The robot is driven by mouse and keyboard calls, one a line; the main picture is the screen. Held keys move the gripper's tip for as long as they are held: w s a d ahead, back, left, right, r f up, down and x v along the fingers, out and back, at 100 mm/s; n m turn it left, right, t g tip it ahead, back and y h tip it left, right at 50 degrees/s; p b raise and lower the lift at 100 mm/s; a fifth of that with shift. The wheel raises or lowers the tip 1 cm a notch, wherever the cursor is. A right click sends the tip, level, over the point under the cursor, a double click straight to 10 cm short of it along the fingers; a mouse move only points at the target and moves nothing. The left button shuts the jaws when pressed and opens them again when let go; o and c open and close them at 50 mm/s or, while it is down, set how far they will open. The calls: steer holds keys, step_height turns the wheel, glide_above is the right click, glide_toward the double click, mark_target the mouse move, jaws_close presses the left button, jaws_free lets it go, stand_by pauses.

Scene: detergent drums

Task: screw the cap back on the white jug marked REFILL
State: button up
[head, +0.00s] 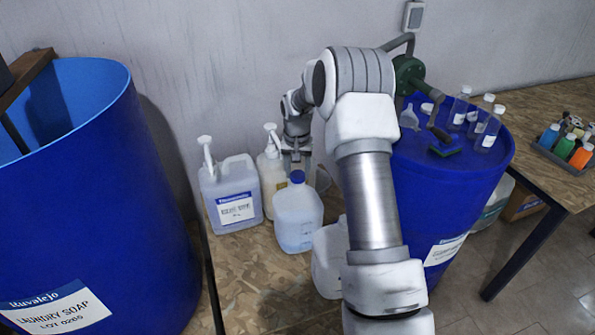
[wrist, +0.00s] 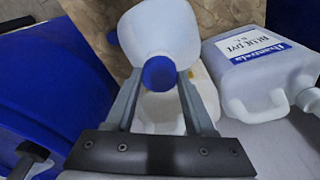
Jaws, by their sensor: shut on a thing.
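A translucent white jug (head: 298,222) stands upright on the wood-patterned bench, with a blue cap (head: 297,177) at its mouth. No REFILL marking is readable on it. My gripper (head: 297,166) comes down from above and is shut on the blue cap. In the wrist view the cap (wrist: 159,73) sits between the two fingertips (wrist: 160,76), lined up with the neck of the jug (wrist: 158,30). The cap hides the mouth, so I cannot tell whether it is seated or how far it is threaded.
A labelled pump jug (head: 231,192) stands left of the white jug, and a cream pump bottle (head: 271,180) behind. Another white jug (head: 328,262) is partly hidden by my arm. Blue drums stand left (head: 95,190) and right (head: 445,195), the right one carrying small bottles. The bench front is clear.

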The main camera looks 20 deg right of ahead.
steer(key=shift+f, duration=0.3)
stand_by(0.7)
steer(key=shift+a+m+b, duration=0.1)
steer(key=shift+m+b, duration=0.45)
steer(key=shift+m, duration=0.35)
steer(key=m, duration=0.4)
steer(key=shift+h, duration=0.3)
steer(key=shift+m+g, duration=0.3)
steer(key=shift+m, duration=0.7)
steer(key=m, duration=0.3)
steer(key=shift+f+m, duration=0.1)
steer(key=shift+m, duration=0.2)
steer(key=shift+g+p, duration=0.3)
